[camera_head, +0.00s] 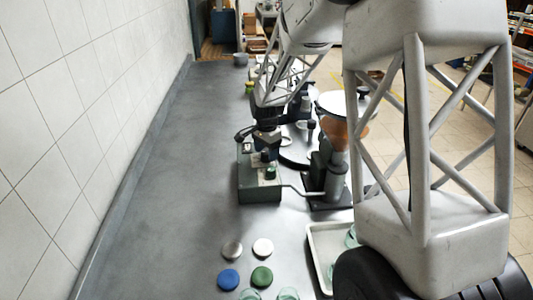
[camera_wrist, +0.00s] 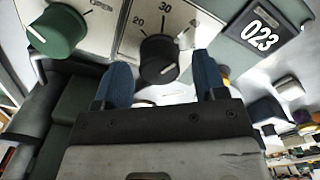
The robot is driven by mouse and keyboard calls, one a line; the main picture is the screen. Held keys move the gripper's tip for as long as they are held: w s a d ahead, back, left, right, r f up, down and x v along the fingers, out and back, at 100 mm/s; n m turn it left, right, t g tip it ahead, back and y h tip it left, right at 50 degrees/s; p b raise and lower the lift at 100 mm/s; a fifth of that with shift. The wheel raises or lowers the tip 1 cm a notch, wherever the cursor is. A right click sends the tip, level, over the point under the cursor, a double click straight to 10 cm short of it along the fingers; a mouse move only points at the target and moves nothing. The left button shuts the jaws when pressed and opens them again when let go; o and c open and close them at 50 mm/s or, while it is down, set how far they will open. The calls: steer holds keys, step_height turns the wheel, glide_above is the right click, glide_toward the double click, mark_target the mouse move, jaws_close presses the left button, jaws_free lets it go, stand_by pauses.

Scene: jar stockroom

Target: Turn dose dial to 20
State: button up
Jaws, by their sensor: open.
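The black dose dial (camera_wrist: 158,58) shows in the wrist view, with a short white mark on it and a scale reading 20 and 30 beside it. A dark display (camera_wrist: 263,27) to its right reads 023. My gripper (camera_wrist: 162,70) is open, with one blue finger on each side of the dial. I cannot tell whether either finger touches it. In the head view, my gripper (camera_head: 267,128) is over the grey-green dosing box (camera_head: 259,190), near its dials. The fingertips are hard to make out there.
A green knob (camera_wrist: 58,30) sits left of the dose dial. In the head view, a dispenser with an orange-brown funnel (camera_head: 336,132) stands right of the box. Several jar lids, including a blue one (camera_head: 228,279), lie in front, by a pale tray (camera_head: 313,240). The bench on the left is clear.

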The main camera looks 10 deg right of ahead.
steer(key=shift+f, duration=0.55)
steer(key=shift+c, duration=0.3)
steer(key=c, duration=0.9)
steer(key=shift+o, duration=0.2)
